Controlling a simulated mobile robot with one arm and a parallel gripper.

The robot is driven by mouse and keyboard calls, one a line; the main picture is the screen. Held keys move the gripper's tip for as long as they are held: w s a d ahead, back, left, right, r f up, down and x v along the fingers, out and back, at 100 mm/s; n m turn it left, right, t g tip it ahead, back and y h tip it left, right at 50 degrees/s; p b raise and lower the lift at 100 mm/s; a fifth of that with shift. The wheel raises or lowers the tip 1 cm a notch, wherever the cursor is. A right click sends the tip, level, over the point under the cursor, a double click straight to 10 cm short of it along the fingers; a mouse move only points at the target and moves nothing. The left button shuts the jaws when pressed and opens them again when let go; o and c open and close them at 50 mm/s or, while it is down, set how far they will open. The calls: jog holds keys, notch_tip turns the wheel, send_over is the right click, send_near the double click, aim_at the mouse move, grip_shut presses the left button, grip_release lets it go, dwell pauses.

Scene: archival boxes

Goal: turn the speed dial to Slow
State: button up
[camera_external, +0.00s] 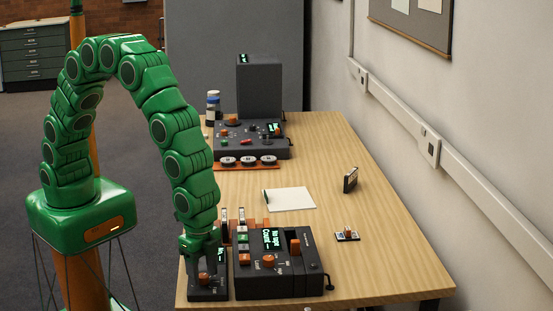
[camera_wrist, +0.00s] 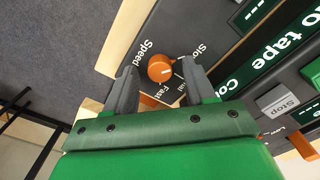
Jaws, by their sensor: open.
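The speed dial (camera_wrist: 160,69) is an orange round knob on a dark panel in the wrist view. "Speed" is printed beside it, with "Slow" at its upper right, "Fast" below right, and a partly hidden label between them. A pale mark shows on the knob; its exact setting is hard to tell. My gripper (camera_wrist: 158,74) is open, its two dark fingers on either side of the dial, with no clear contact. In the external view my gripper (camera_external: 203,268) points down over the small dark dial unit (camera_external: 208,295) at the table's near left corner.
A larger dark console (camera_external: 285,287) with a "No tape" display and orange knobs stands just right of the dial unit. Another console (camera_external: 262,150) sits farther back. White paper (camera_external: 290,199) and a black cassette-like item (camera_external: 350,180) lie on the table (camera_external: 375,265). Its right side is mostly clear.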

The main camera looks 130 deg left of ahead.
aim_at(205, 272)
jog(key=shift+r, duration=3.75)
jog(key=shift+s+r, duration=0.1)
jog(key=s+d+r, duration=0.1)
jog(key=s+r, duration=0.5)
jog(key=s, duration=0.4)
jog(key=s+d+r, duration=0.1)
jog(key=s+r, duration=0.5)
jog(key=s, duration=0.3)
jog(key=s+r+g, duration=0.1)
jog(key=s+r, duration=0.1)
jog(key=s, duration=0.9)
jog(key=s+d+r, duration=0.1)
jog(key=s, duration=1)
jog(key=shift+s+r+g, duration=0.15)
jog(key=shift+r+g, duration=0.25)
